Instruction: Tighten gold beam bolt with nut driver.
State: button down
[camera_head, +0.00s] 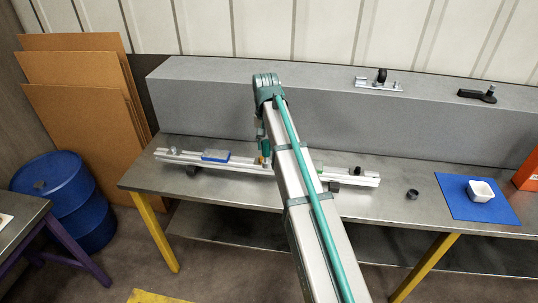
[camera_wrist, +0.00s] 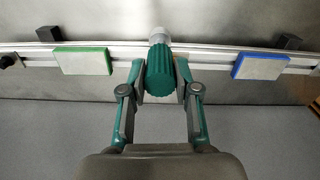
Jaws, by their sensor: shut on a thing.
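My gripper (camera_wrist: 162,88) is shut on the nut driver (camera_wrist: 160,68), whose ridged green handle sits between the fingers in the wrist view. A pale, blurred end of it lies over the beam. The metal beam (camera_wrist: 215,54) runs across behind it, with a green-edged pad (camera_wrist: 82,61) on the left and a blue-edged pad (camera_wrist: 260,66) on the right. In the head view my gripper (camera_head: 265,146) is over the middle of the beam (camera_head: 345,176). A small gold-orange spot shows just below it; I cannot tell whether it is the bolt. The driver's contact with a bolt is hidden.
A long grey block (camera_head: 210,95) stands behind the beam on the steel table (camera_head: 225,190). On it are a metal bracket (camera_head: 378,85) and a black-handled piece (camera_head: 478,95). A dark ring (camera_head: 412,194), blue mat (camera_head: 455,208) and white bowl (camera_head: 481,190) lie to the right.

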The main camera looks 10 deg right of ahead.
jog(key=w+r+m+p, duration=0.1)
jog(key=w+r+m, duration=0.2)
jog(key=w+m, duration=0.2)
jog(key=shift+w+a+r, duration=0.15)
jog(key=shift+w+r, duration=0.1)
jog(key=shift+w, duration=1)
jog(key=shift+r+p, duration=0.1)
jog(key=shift+p, duration=0.3)
jog(key=shift+f+b, duration=0.65)
jog(key=shift+f, duration=1.7)
jog(key=shift+f, duration=1)
jog(key=shift+f, duration=0.15)
jog(key=shift+f, duration=0.15)
jog(key=shift+m, duration=0.3)
